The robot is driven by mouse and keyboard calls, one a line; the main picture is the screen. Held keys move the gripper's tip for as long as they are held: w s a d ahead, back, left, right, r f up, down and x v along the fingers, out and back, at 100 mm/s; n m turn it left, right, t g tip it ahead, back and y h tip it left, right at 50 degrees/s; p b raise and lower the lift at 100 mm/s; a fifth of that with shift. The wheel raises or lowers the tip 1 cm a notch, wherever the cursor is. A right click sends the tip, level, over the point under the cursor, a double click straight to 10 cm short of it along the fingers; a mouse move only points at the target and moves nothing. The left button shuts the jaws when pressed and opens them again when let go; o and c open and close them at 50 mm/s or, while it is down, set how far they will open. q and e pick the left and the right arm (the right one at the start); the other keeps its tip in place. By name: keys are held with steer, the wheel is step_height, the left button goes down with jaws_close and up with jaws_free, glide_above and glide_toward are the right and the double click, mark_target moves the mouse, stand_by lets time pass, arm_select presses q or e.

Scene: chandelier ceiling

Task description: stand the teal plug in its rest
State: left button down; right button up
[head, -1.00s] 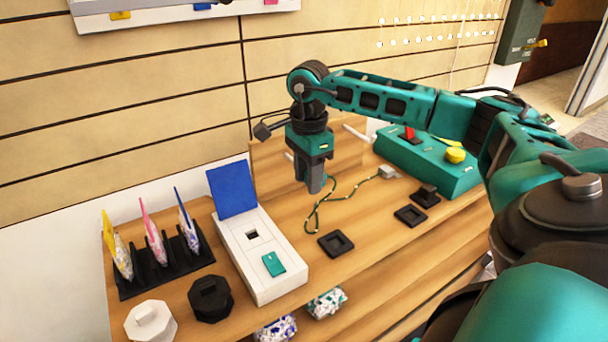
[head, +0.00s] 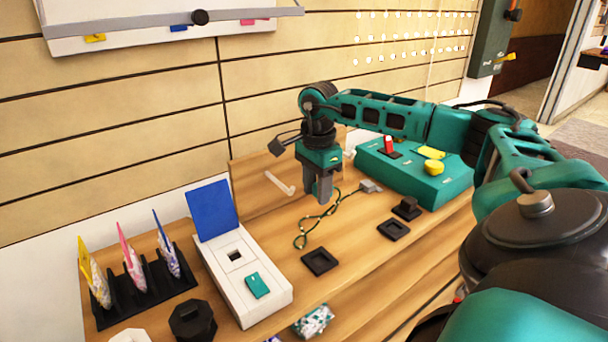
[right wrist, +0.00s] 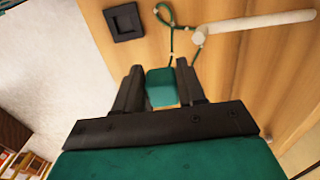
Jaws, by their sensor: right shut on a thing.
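The teal plug (right wrist: 161,88) is a small block between the two dark fingers of my right gripper (right wrist: 162,85) in the right wrist view. A green cord loops just beyond it. In the head view my right gripper (head: 320,198) points down above the table, and its fingers hide most of the plug. A black square frame (head: 320,261) lies flat below and in front of the gripper; it or a similar frame shows in the wrist view (right wrist: 124,22). A second black frame (head: 394,229) and a raised black holder (head: 407,207) lie to the right. I cannot tell which is the rest.
A teal box (head: 420,175) with red and yellow parts stands at the back right. A white box (head: 240,270) with a blue raised lid, a black rack (head: 148,290) with packets, and a black knob-topped piece (head: 192,322) stand left. A white rod (head: 279,182) juts behind the gripper.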

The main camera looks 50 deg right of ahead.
arm_select(q)
steer(key=shift+r, duration=0.15)
arm_select(e)
steer(key=s+d+f, duration=0.1)
steer(key=d, duration=0.5)
steer(key=shift+s+d+f, duration=0.15)
steer(key=shift+s+d, duration=0.15)
steer(key=shift+d, duration=0.05)
arm_select(q)
steer(key=shift+s+a+r+p, duration=0.15)
steer(key=shift+a+r+p, duration=0.3)
steer(key=shift+p, duration=0.8)
arm_select(e)
steer(key=shift+s+a+f, duration=0.3)
steer(key=shift+s+a, duration=0.75)
steer(key=shift+s+a+f, duration=0.25)
steer(key=shift+s+a, duration=0.75)
arm_select(q)
steer(key=shift+r, duration=0.1)
arm_select(e)
steer(key=shift+a, duration=0.1)
